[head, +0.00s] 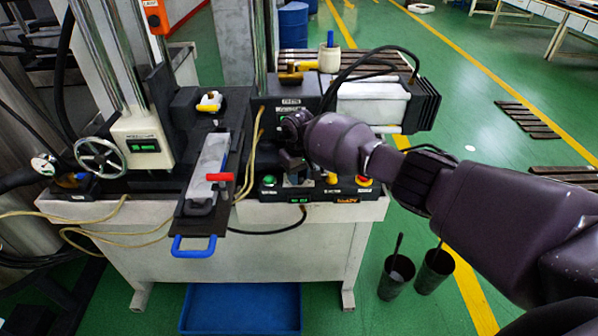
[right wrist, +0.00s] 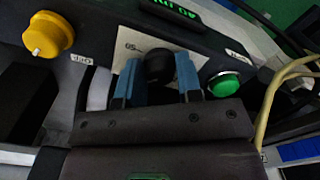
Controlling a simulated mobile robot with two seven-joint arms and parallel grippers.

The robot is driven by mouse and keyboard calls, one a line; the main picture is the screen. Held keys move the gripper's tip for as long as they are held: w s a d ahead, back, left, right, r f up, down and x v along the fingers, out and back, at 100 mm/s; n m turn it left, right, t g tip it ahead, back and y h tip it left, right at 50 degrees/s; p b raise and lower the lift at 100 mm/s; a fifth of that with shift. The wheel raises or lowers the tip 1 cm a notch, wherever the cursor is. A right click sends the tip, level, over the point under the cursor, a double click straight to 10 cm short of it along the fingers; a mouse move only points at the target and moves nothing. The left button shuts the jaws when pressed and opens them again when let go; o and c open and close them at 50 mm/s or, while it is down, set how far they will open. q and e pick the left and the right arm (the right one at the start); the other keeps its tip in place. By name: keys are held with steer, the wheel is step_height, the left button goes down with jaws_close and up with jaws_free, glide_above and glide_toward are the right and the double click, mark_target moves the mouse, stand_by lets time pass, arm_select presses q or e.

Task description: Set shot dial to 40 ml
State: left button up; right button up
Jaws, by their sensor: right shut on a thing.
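In the right wrist view, the black shot dial (right wrist: 159,68) stands between the two blue fingertips of my right gripper (right wrist: 158,78), which is shut on it. A scale plate with a 50 mark lies beside the dial. A green-lit display (right wrist: 172,12) at the top edge shows upside down and partly cut off; it seems to read 40 ml. In the head view, my right gripper (head: 296,168) reaches to the control panel (head: 340,190) from the right and hides the dial. My left gripper is not in view.
A green button (right wrist: 223,84) and a yellow knob (right wrist: 48,36) flank the dial. The head view shows a red emergency button (head: 364,181), a tray with a blue handle (head: 194,246), a handwheel (head: 100,156) and loose cables close to the panel.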

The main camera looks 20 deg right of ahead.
stand_by(0.5)
steer(key=o, duration=0.9)
steer(key=shift+o, duration=0.2)
steer(key=shift+r, duration=0.1)
step_height(320, 180, up, 11)
steer(key=p, duration=0.1)
steer(key=shift+f, duration=0.2)
steer(key=shift+w, duration=0.1)
